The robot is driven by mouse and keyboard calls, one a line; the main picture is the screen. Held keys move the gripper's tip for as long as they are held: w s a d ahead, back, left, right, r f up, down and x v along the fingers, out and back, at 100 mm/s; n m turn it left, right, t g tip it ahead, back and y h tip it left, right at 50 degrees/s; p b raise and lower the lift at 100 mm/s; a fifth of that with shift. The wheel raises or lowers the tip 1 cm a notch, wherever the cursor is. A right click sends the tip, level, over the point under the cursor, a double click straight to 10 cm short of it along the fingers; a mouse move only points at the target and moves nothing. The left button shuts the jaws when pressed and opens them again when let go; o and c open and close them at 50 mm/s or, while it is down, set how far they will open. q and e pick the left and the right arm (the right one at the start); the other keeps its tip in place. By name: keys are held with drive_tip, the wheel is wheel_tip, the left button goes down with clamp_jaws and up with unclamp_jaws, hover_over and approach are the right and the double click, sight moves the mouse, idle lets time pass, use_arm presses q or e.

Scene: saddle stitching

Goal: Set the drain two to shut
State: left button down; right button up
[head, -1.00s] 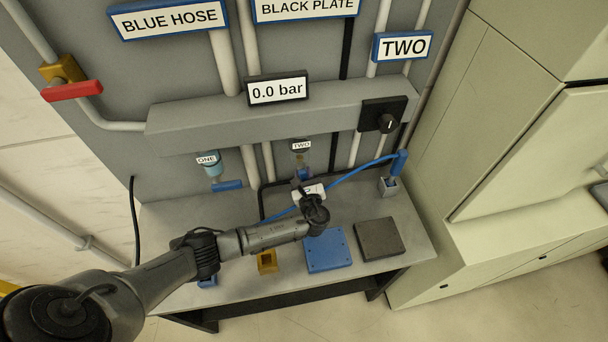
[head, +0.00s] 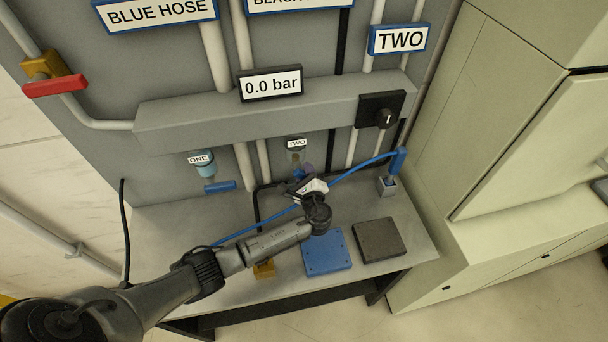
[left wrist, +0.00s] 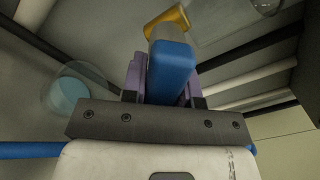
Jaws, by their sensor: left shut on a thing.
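Drain two is the small bowl under the TWO tag (head: 297,143), below the grey manifold. Its blue lever (left wrist: 172,72) shows in the left wrist view, with a gold valve body (left wrist: 168,18) at its far end. My left gripper (head: 304,178) is at drain two. In the left wrist view its purple fingers (left wrist: 165,82) stand on both sides of the blue lever and are shut on it. In the head view the gripper mostly hides the lever. My right gripper is not in view.
Drain one with its blue lever (head: 220,187) is to the left. A blue hose (head: 352,172) runs close behind my gripper to a socket at the right. A blue plate (head: 326,252) and a dark plate (head: 379,240) lie on the bench. The gauge (head: 271,84) reads 0.0 bar.

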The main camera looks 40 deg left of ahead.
use_arm(q)
drive_tip(key=shift+n, duration=0.3)
drive_tip(key=c, duration=0.9)
unclamp_jaws()
drive_tip(key=v, duration=1.3)
drive_tip(key=shift+s+d+b, duration=0.3)
drive_tip(key=shift+b, duration=0.05)
